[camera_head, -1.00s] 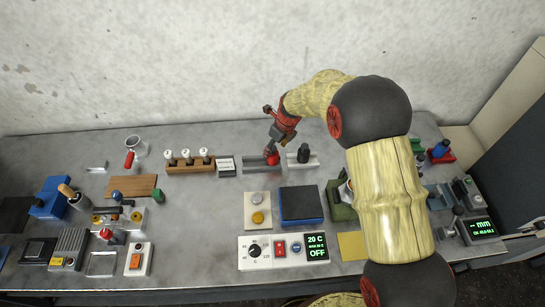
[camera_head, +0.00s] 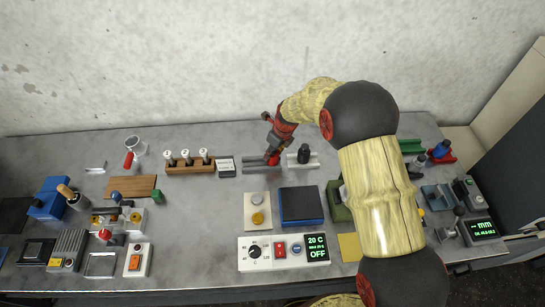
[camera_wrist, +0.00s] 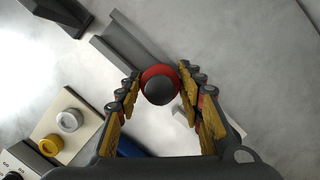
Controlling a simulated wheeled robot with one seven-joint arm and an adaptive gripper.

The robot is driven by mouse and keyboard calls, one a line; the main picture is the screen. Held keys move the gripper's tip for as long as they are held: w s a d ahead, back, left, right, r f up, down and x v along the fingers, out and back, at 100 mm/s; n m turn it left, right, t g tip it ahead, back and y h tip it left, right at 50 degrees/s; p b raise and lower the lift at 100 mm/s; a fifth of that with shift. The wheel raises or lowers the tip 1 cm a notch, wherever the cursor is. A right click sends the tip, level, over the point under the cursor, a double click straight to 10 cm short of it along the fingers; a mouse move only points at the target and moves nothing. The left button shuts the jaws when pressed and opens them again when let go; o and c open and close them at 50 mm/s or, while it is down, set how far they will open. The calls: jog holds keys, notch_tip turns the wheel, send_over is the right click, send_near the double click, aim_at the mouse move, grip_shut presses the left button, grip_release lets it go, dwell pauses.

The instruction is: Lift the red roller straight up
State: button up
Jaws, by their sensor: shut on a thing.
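The red roller (camera_head: 273,159) is at the dark grey V-shaped cradle (camera_head: 254,165) near the back middle of the table. In the wrist view the roller (camera_wrist: 160,72) shows end-on, with a dark round end and a red body. My gripper (camera_head: 274,150) points down at it from above, and in the wrist view its two fingers (camera_wrist: 157,88) are shut on the roller from both sides. The cradle (camera_wrist: 120,47) lies below the roller in the wrist view. I cannot tell whether the roller still touches it.
A light cradle with a dark roller (camera_head: 303,153) stands just right. A small card stand (camera_head: 225,167) and a wooden rack (camera_head: 189,165) are to the left. A blue-edged box (camera_head: 301,205) and a panel with knobs (camera_head: 257,211) lie in front. The wall is behind.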

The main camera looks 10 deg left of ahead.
jog(key=c, duration=0.6)
grip_shut()
jog(key=shift+r, duration=0.2)
